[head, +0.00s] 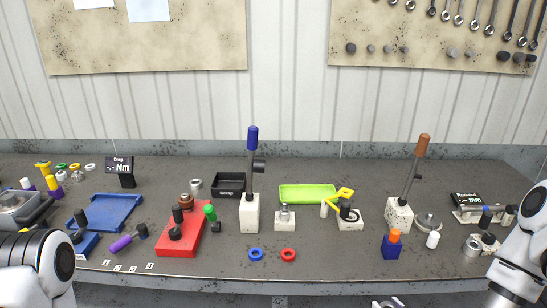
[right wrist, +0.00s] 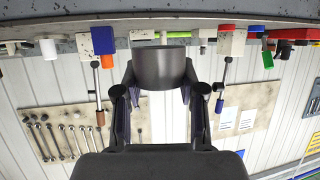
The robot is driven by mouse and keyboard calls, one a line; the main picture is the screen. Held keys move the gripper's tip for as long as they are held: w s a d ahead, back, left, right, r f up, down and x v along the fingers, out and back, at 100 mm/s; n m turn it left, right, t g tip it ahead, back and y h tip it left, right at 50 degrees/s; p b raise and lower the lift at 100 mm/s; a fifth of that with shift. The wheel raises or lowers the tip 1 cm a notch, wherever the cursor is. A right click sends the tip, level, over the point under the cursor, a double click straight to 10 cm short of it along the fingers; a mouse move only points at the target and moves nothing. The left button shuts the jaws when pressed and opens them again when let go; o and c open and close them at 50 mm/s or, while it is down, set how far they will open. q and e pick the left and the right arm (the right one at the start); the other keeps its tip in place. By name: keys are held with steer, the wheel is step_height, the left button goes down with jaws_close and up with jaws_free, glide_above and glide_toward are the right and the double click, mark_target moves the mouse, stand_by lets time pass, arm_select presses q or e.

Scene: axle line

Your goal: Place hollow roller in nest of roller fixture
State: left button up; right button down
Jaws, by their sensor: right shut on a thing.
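The hollow roller (right wrist: 160,68) is a dark grey cylinder in the right wrist view. My right gripper (right wrist: 160,88) is shut on it, with one finger on each side. In the head view, only a small silvery piece (head: 388,302) shows at the bottom edge, in front of the bench; I cannot tell whether it is the roller or my gripper. I cannot tell surely which station is the roller fixture. A pale block with a silver post (head: 285,218) and a pale block with a yellow clamp (head: 349,222) stand mid-bench. My left gripper is out of view.
Tall levers on pale blocks (head: 250,213) (head: 399,215) rise from the bench. A red fixture (head: 182,238), green tray (head: 307,194), black scrap bin (head: 228,184) and blue block (head: 392,247) stand there too. Blue and red rings (head: 288,254) lie near the front edge.

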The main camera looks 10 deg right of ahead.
steer(key=w+a+f+b, duration=0.1)
steer(key=w+a+f, duration=0.1)
steer(key=a, duration=0.6)
steer(key=w+a+f+b, duration=0.2)
steer(key=w+a, duration=0.2)
steer(key=a, duration=0.4)
steer(key=shift+f, duration=0.2)
steer(key=a+r+n+g+y, duration=0.2)
steer(key=a+n+g+y, duration=0.4)
steer(key=a+n+y, duration=0.1)
steer(key=s+a+r+n+g+y, duration=0.1)
steer(key=a+r+n+g+y, duration=0.2)
steer(key=a+n+g+y, duration=0.3)
steer(key=shift+a+r+n+y, duration=0.2)
steer(key=shift+a+n+y, duration=0.35)
steer(key=shift+n, duration=1.75)
